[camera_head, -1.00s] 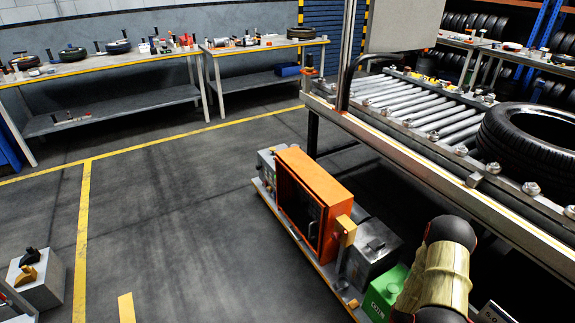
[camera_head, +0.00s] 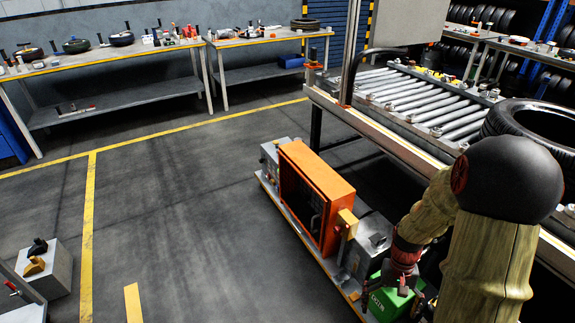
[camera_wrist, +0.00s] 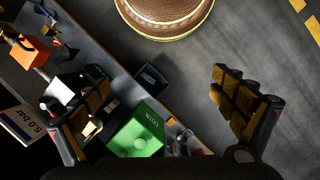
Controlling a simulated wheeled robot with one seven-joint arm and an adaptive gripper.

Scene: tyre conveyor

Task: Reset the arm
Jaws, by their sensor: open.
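My arm is at the lower right of the head view, bent over the low platform beside the conveyor. My gripper (camera_head: 400,290) hangs at the end of it, close over a green box, and is partly hard to make out there. In the wrist view its two padded fingers (camera_wrist: 167,108) are spread wide with nothing held between them. The green box (camera_head: 385,303) stands on the platform; in the wrist view it (camera_wrist: 137,138) shows below and between the fingers, and I cannot tell the exact gap.
An orange open-fronted case (camera_head: 316,190) stands on the low platform (camera_head: 290,222). The roller conveyor (camera_head: 420,165) carries a tyre (camera_head: 550,122) at right. Workbenches (camera_head: 110,57) line the back wall. A grey block (camera_head: 55,272) stands at lower left. The middle floor is clear.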

